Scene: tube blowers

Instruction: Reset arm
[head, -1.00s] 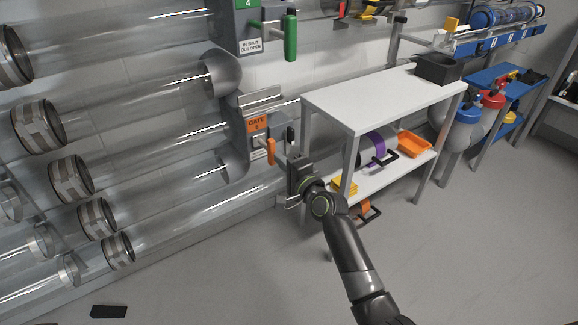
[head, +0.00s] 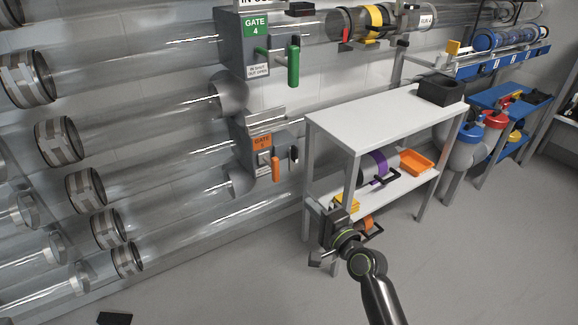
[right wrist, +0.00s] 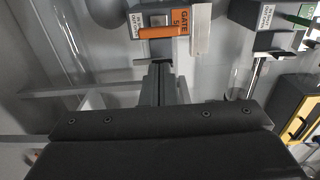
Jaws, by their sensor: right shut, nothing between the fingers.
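My right gripper (head: 320,258) is shut and empty, low in front of the left leg of the white shelf table. Its arm comes in from the bottom right. In the right wrist view the closed fingers (right wrist: 158,82) point toward the orange gate handle (right wrist: 162,32) and are apart from it. In the head view the orange gate (head: 262,143) with its hanging orange handle (head: 276,170) is up and left of the gripper. Above it is the green GATE 4 box (head: 256,28) with a green handle (head: 293,65). My left gripper does not show.
The white shelf table (head: 375,115) stands right beside my gripper, with a black bin (head: 440,90) on top and an orange tray (head: 416,162) below. Clear tubes (head: 130,110) line the left wall. The floor (head: 480,250) at right is clear.

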